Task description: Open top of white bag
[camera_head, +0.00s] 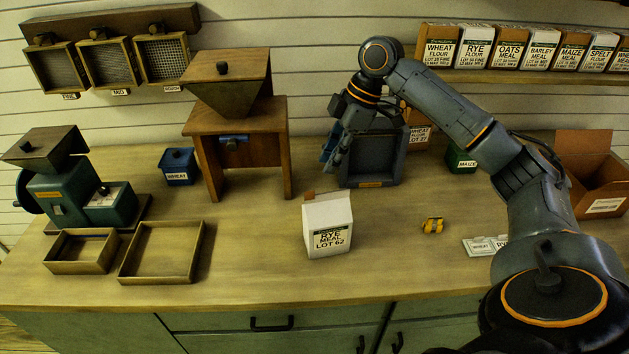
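The white bag (328,226) stands upright on the bench, with a label reading rye meal, lot 62. Its top looks folded shut, and a small brown piece (309,196) sticks up at its upper left edge. My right gripper (331,158) hangs above and behind the bag, in front of a dark grey box-like frame (369,158). It is apart from the bag. Its fingers point down and overlap in this view, so whether they are open is unclear. Nothing is visibly held. My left gripper is not in view.
A wooden hopper stand (243,140), a blue wheat tin (178,166) and wooden trays (163,252) are left. An open cardboard box (592,180) stands right. Bench in front of the bag is clear.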

